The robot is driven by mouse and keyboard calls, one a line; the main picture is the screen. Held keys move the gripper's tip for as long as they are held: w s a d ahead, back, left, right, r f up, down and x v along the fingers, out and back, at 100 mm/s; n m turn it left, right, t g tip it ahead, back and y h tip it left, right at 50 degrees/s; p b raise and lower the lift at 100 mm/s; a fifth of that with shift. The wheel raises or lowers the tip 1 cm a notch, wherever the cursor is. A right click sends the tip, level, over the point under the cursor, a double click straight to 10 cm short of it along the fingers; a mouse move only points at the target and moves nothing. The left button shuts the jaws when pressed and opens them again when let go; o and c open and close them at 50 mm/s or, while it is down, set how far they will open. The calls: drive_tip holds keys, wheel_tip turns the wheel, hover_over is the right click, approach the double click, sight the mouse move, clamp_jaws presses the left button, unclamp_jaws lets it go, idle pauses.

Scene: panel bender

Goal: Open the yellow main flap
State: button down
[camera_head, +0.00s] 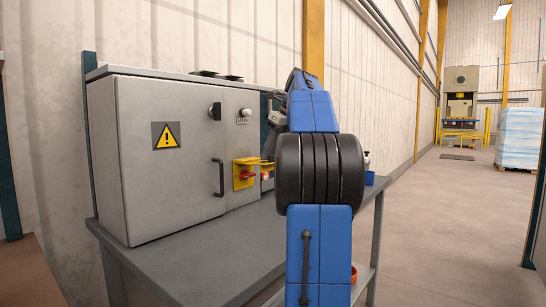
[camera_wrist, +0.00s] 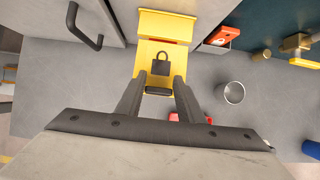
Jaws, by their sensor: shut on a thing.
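The yellow main flap (camera_wrist: 147,70) bears a dark padlock symbol and shows at the upper middle of the wrist view. My gripper (camera_wrist: 158,91) is shut on the flap's near edge, a finger to each side of a dark grip piece. In the head view the flap (camera_head: 252,160) stands out from the yellow switch housing (camera_head: 240,179) on the grey cabinet, and a red knob (camera_head: 248,174) shows below it. The flap looks raised away from the knob. My blue arm hides most of the gripper in the head view.
The grey cabinet (camera_head: 165,195) has a black door handle (camera_head: 218,178) left of the switch. It stands on a grey table (camera_head: 215,265). In the wrist view a metal cup (camera_wrist: 231,93) and brass fittings (camera_wrist: 296,43) are to the right. The floor right of the table is clear.

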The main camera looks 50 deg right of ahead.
drive_tip(key=shift+w+r, duration=0.2)
drive_tip(key=shift+w, duration=0.05)
idle(0.4)
drive_tip(key=c, duration=1.2)
unclamp_jaws()
drive_tip(key=shift+w+f, duration=0.1)
